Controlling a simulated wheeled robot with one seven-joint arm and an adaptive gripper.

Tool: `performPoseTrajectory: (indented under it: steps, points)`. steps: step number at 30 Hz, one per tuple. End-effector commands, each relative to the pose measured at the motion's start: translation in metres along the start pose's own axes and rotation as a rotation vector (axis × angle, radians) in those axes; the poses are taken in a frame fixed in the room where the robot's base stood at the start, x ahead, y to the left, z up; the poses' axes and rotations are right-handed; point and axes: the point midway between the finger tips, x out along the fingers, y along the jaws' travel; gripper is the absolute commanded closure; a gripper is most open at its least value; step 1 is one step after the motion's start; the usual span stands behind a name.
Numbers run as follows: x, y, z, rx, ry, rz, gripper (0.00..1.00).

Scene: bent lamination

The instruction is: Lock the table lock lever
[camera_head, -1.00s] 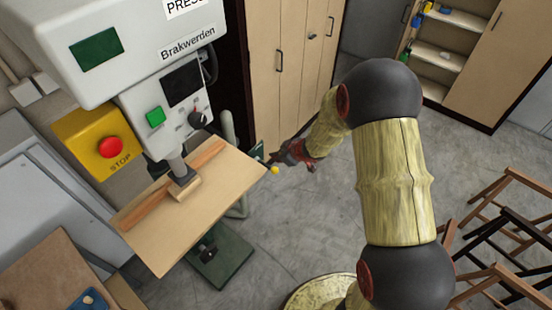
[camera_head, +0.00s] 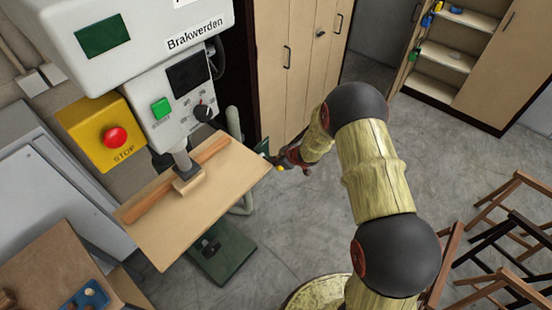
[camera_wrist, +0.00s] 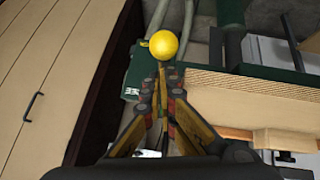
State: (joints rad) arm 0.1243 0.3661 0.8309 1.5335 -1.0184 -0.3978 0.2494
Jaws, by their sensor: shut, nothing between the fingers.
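A yellow ball knob, which looks like the end of the table lock lever (camera_wrist: 164,44), shows just ahead of my fingertips in the wrist view. In the head view the yellow knob (camera_head: 279,168) sits by the right corner of the press table. My gripper (camera_wrist: 163,78) is shut and empty, its tips pointing at the knob from close by. Whether they touch it I cannot tell. In the head view my gripper (camera_head: 286,160) is small, beside the knob. The lever's rod is mostly hidden behind the knob and fingers.
The wooden press table (camera_head: 225,185) lies close to my gripper, under the press (camera_head: 165,60) with its red stop button (camera_head: 115,136). Wooden cabinets (camera_head: 300,70) stand behind. Wooden trestles (camera_head: 510,230) stand at the right. Floor between is clear.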

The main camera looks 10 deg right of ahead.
Motion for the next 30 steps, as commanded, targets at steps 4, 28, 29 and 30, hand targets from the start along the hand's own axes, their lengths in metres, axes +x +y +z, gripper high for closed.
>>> performPoseTrajectory:
  steps: [4,28,29,30]
  points:
    - [0.0,0.0,0.0,0.0,0.0,0.0,1.0]
    - [0.015,-0.006,0.028,0.033,0.204,0.029,1.0]
    - [0.016,-0.006,0.03,0.035,0.223,0.032,1.0]
    - [0.018,-0.007,0.032,0.038,0.25,0.036,1.0]
